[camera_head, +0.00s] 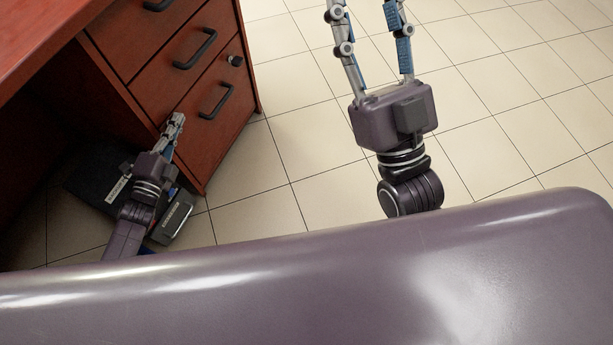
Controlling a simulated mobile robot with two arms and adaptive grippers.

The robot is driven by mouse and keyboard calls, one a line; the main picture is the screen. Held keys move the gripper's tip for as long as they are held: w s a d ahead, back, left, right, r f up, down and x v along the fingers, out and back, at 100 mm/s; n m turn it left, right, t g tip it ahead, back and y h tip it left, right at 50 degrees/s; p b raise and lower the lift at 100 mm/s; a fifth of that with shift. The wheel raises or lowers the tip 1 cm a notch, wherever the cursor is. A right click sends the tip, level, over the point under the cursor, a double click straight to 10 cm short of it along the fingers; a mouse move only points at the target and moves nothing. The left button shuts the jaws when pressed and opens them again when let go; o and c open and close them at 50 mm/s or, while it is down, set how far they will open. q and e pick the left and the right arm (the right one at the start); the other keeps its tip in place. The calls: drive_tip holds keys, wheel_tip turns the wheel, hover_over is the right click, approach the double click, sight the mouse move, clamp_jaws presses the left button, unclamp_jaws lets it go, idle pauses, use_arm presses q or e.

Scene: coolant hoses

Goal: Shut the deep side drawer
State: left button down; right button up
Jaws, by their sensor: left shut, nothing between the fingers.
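A red-brown wooden drawer unit stands under the desk at upper left, with black bar handles. The deep side drawer (222,125) is the lowest front, with its handle (215,100) near its top. Its front looks flush with the drawer above, with no visible gap. My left gripper (178,118) is shut and empty, its fingertips at the left part of the deep drawer's front; I cannot tell whether they touch it. My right gripper (365,8) is at the top middle over the floor, fingers spread apart, tips at or past the picture's edge.
The middle drawer (185,75) has a dark lock knob (235,61) near its right end. The desk top (45,25) overhangs at upper left. A dark case (90,185) and a small labelled box (174,219) are on the floor beside my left arm. The tiled floor at right is clear.

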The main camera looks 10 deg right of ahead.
use_arm(q)
drive_tip(key=shift+w+a, duration=0.15)
drive_tip(key=shift+a, duration=0.15)
use_arm(e)
drive_tip(key=shift+s+d+r+y, duration=0.1)
drive_tip(key=shift+s+r+y, duration=0.2)
drive_tip(key=shift+s, duration=0.1)
